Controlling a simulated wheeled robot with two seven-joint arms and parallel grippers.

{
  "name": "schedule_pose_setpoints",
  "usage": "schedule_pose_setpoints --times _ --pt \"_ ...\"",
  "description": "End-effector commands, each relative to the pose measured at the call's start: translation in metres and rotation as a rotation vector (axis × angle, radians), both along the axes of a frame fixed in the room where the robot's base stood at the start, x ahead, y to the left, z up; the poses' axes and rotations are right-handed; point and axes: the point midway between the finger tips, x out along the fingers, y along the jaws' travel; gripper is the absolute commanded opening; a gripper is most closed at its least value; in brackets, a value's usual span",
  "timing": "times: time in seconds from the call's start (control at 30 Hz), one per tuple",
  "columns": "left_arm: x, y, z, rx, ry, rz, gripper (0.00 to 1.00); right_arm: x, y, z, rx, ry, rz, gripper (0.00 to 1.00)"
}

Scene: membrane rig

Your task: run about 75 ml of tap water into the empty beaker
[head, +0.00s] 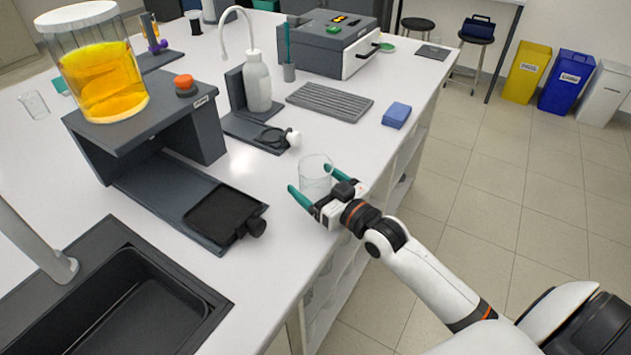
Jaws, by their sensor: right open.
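A clear, empty-looking glass beaker (315,171) stands upright on the white bench near its right edge. My right gripper (320,187) is open at the beaker, with one teal finger on its left and the other on its right. I cannot tell whether either finger touches the glass. A grey tap (38,245) rises beside the black sink (128,308) at the lower left; its spout is out of view. Another small clear beaker (34,104) stands at the far left. My left gripper is not in view.
A dark stand (150,125) holds a jar of orange liquid (105,82), with a black tray (222,212) at its foot. A wash bottle (257,82), ribbed mat (330,101), blue sponge (396,115) and boxy instrument (325,45) stand further back. Bench between beaker and tray is clear.

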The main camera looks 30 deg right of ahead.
Motion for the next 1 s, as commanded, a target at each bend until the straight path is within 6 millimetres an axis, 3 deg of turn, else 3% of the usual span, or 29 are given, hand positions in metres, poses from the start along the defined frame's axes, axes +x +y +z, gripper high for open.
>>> schedule_pose_setpoints --times 0.13,0.4,0.7,1.0 --pt "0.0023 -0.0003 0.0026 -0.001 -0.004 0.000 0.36 0.0139 0.0042 0.0007 0.000 -0.001 0.001 0.88" --pt "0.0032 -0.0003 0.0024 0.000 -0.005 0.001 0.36 0.0154 0.0051 -0.0004 0.001 0.000 0.002 0.86" --pt "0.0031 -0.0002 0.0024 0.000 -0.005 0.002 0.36 0.0153 0.0049 -0.0003 0.000 0.000 0.002 0.38" --pt "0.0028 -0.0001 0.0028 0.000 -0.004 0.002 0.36 0.0155 0.0049 0.0074 0.000 -0.004 0.002 0.38"
